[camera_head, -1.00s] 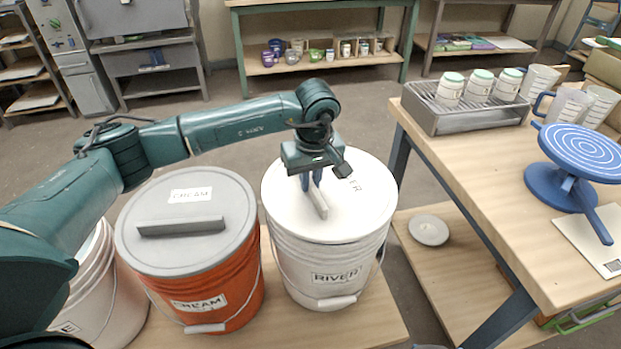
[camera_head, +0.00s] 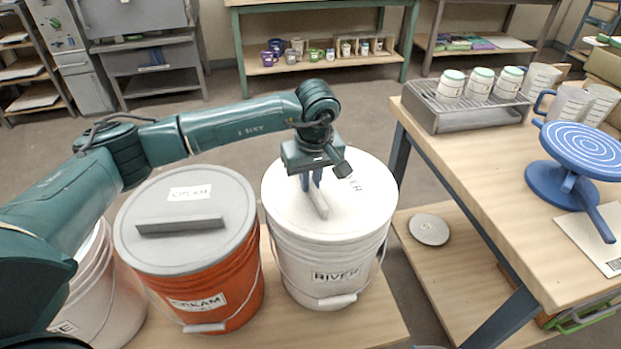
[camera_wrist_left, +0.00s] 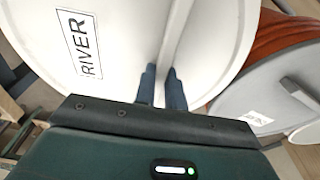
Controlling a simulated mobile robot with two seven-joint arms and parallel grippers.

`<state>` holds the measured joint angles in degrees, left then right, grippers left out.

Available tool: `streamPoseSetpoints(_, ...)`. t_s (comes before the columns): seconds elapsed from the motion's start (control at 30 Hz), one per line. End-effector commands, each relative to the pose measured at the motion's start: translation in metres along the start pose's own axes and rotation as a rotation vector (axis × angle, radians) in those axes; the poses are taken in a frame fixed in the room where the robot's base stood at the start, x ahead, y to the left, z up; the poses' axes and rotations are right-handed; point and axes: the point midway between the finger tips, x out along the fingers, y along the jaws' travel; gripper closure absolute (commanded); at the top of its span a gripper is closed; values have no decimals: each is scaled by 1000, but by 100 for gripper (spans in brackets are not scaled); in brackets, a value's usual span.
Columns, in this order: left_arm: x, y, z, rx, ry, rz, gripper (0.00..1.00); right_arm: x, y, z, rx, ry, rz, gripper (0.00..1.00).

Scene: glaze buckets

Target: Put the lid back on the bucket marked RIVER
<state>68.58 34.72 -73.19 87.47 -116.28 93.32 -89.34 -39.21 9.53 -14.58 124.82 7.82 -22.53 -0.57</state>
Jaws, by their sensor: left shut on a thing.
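The white bucket marked RIVER (camera_head: 330,262) stands on a low wooden platform. Its white lid (camera_head: 352,212) lies on top of it, covering the mouth, and looks level; whether it is pressed down fully I cannot tell. The lid also shows in the left wrist view (camera_wrist_left: 125,22), with its RIVER label. My left gripper (camera_head: 315,184) is over the lid, shut on the lid's bar handle (camera_head: 320,203). In the left wrist view my left gripper's fingers (camera_wrist_left: 163,88) sit on either side of the handle. My right gripper is not in view.
An orange bucket marked CREAM (camera_head: 215,290) with a grey lid (camera_head: 150,248) stands close on the left. Another pale bucket (camera_head: 100,305) is partly hidden by my arm. A worktable (camera_head: 470,165) with a blue banding wheel (camera_head: 575,160) and a jar rack (camera_head: 455,120) is at right.

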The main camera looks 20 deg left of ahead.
Motion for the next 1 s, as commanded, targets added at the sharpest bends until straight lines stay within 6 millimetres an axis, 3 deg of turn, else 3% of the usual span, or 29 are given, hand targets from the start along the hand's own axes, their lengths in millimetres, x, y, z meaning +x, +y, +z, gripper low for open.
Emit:
streamPoseSetpoints(0.87, 2, 0, 0, 0, 1, 1, 100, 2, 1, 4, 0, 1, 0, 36)
streamPoseSetpoints(0.9, 2, 0, 0, 0, 1, 1, 88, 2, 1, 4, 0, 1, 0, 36)
streamPoseSetpoints(1.0, 2, 0, 0, 0, 1, 1, 79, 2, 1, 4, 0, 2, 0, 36)
